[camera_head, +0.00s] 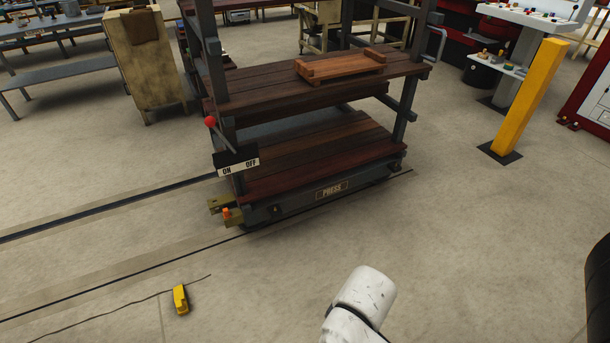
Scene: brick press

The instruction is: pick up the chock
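A small yellow block, which looks like the chock (181,299), lies on the concrete floor at the lower left. It is apart from the press cart, on or beside a thin dark line or cord along the floor. My gripper is not in view. Only a white link of my arm shows at the bottom, to the right of the yellow block and well apart from it.
The dark cart marked PRESS (331,190) stands at the centre, with a wooden mould (340,66) on its upper shelf. Its ON/OFF lever (236,162) juts out left. A yellow post (530,95) stands right. Floor around the yellow block is clear.

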